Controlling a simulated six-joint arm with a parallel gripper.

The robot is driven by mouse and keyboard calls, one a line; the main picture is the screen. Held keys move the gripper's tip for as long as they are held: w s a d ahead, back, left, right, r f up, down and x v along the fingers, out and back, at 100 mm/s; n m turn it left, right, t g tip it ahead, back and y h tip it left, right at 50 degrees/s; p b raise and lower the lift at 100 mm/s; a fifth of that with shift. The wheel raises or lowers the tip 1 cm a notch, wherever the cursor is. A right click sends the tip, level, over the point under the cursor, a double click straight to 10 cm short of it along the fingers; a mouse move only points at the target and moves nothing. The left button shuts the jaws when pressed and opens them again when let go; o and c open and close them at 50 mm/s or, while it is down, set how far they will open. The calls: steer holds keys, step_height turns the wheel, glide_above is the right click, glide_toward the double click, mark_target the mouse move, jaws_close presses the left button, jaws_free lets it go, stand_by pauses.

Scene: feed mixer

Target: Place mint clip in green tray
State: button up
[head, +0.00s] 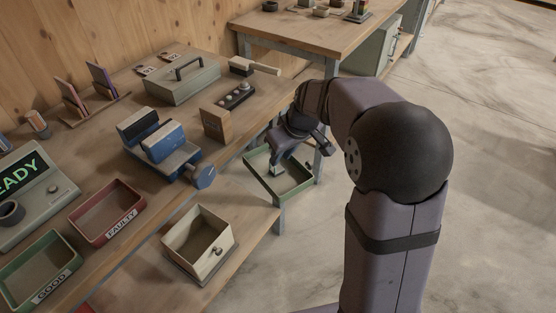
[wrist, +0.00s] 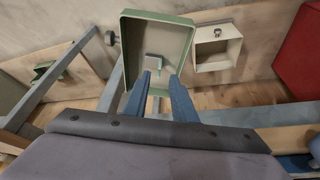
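A green tray (head: 300,188) sits at the bench's right edge, below the bench top. It also shows in the wrist view (wrist: 186,22). My gripper (head: 277,163) points down into it. In the wrist view its two blue fingers (wrist: 160,76) stand apart. A small pale mint clip (wrist: 154,62) shows just beyond the fingertips, inside the tray outline. In the head view the clip (head: 274,170) is small and close under the fingers. Whether it rests on the tray floor is hard to tell.
A cream open drawer (head: 197,241) stands beside the tray. The bench holds a blue vise (head: 164,150), a wooden block (head: 215,125), a grey toolbox (head: 181,80), a red FAULTY bin (head: 106,213) and a green GOOD bin (head: 40,268). Open floor lies right of the tray.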

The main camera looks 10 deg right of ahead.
steer(key=shift+v, duration=2.75)
steer(key=s+f+m+g, duration=0.1)
steer(key=s+f, duration=0.3)
steer(key=s, duration=0.3)
steer(key=s+f+m+g+h, duration=0.1)
steer(key=s+f, duration=0.3)
steer(key=s, duration=0.4)
steer(key=s+d+f+m+g, duration=0.1)
steer(key=s+f, duration=0.3)
steer(key=s, duration=0.4)
steer(key=shift+m+g+h, duration=0.4)
steer(key=shift+m+g, duration=0.2)
steer(key=shift+m, duration=0.3)
steer(key=shift+d+r, duration=0.1)
steer(key=shift+d, duration=0.05)
step_height(320, 180, up, 19)
steer(key=p, duration=2)
step_height(320, 180, down, 41)
steer(key=b, duration=4.2)
steer(key=shift+f, duration=0.25)
steer(key=shift+r, duration=0.1)
